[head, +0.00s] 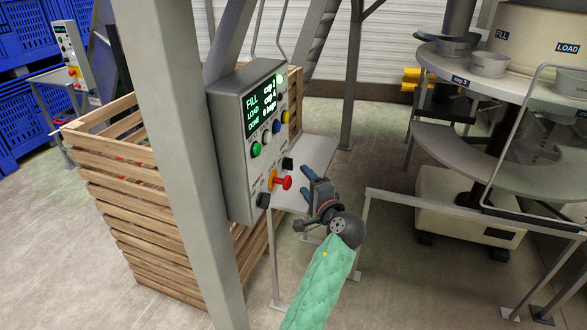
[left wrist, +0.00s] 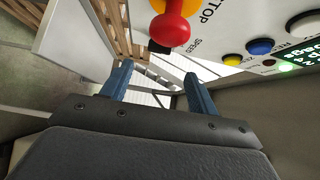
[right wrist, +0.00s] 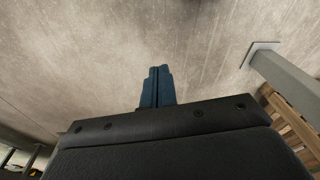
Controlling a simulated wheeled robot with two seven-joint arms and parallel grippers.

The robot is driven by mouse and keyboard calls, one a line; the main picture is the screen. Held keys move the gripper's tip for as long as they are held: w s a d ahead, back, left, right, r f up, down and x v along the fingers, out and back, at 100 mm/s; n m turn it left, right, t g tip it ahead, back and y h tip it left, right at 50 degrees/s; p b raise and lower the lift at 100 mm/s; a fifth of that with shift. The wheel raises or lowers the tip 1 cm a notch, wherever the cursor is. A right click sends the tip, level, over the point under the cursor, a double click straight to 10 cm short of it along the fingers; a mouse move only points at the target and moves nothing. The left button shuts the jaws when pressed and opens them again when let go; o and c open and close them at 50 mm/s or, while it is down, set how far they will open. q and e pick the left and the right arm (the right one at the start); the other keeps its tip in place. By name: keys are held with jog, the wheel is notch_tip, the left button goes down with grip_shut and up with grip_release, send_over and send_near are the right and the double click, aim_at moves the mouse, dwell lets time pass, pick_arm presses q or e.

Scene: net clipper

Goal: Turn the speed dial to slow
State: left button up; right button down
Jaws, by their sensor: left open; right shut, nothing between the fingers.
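My left gripper (head: 307,183) is open and empty, just right of the red button and below the knob. In the left wrist view its fingers (left wrist: 157,70) stand apart, with the knob beyond them. My right gripper (right wrist: 160,72) is shut and empty over the floor.
Another black knob (head: 263,200) sits lower left on the panel. Coloured buttons and a lit screen (head: 262,101) are above. A grey post (head: 185,150) stands left of the panel, with a wooden crate (head: 115,205) behind it. A round filling machine (head: 500,150) stands at the right.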

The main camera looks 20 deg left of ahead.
aim_at(292, 166)
pick_arm(q)
jog(key=p+x, duration=0.2)
jog(key=x, duration=0.4)
jog(key=shift+w+a+p, duration=0.15)
jog(key=shift+a+p, duration=0.05)
jog(key=shift+p, duration=0.1)
jog(key=shift+w+a+f, duration=0.1)
jog(key=shift+w+a, duration=0.35)
jog(key=shift+w, duration=0.1)
pick_arm(e)
notch_tip(292, 166, down, 8)
jog(key=s+d, duration=0.1)
jog(key=shift+s+d+t, duration=0.3)
jog(key=shift+d, duration=0.1)
pick_arm(q)
jog(key=c, duration=1)
pick_arm(e)
jog(key=shift+f, duration=0.15)
